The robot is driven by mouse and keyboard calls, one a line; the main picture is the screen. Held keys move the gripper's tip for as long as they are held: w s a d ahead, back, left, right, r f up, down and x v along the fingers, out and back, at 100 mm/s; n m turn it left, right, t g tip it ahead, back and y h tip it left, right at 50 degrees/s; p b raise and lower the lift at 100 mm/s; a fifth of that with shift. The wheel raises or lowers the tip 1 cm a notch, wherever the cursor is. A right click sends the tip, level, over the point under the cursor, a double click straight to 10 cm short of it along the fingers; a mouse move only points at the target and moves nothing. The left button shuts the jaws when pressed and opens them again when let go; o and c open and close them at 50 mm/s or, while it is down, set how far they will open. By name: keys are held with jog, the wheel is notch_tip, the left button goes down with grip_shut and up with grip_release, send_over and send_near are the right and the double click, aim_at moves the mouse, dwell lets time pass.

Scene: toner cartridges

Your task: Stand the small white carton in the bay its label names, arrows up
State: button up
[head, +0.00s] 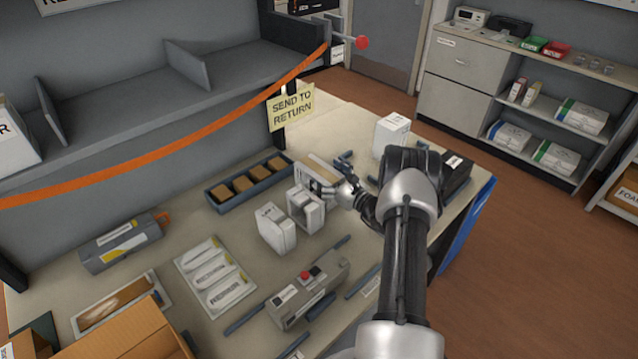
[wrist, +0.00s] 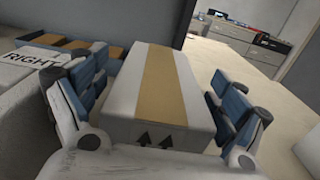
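The small white carton (wrist: 193,105) has a tan tape band across its top and two dark arrows on its near face that point up. In the wrist view it fills the space between my two fingers, one on each side. In the head view it (head: 323,169) shows as a pale box with a tan top, partly hidden by my gripper (head: 330,188). My gripper also shows in the wrist view (wrist: 162,95); the fingers lie close to the carton's sides, and whether both pads touch it is unclear. The carton's underside is hidden.
A white box labelled RIGHT (wrist: 30,66) is close to my left finger. White boxes (head: 275,228) stand in front of the blue tray (head: 216,196). Another white carton (head: 391,132) stands behind my arm. Dark blue rails (head: 243,321) and a grey device (head: 308,292) lie nearer.

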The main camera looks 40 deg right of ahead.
jog(key=c, duration=1.3)
jog(key=shift+r, duration=0.1)
jog(key=shift+c, duration=0.9)
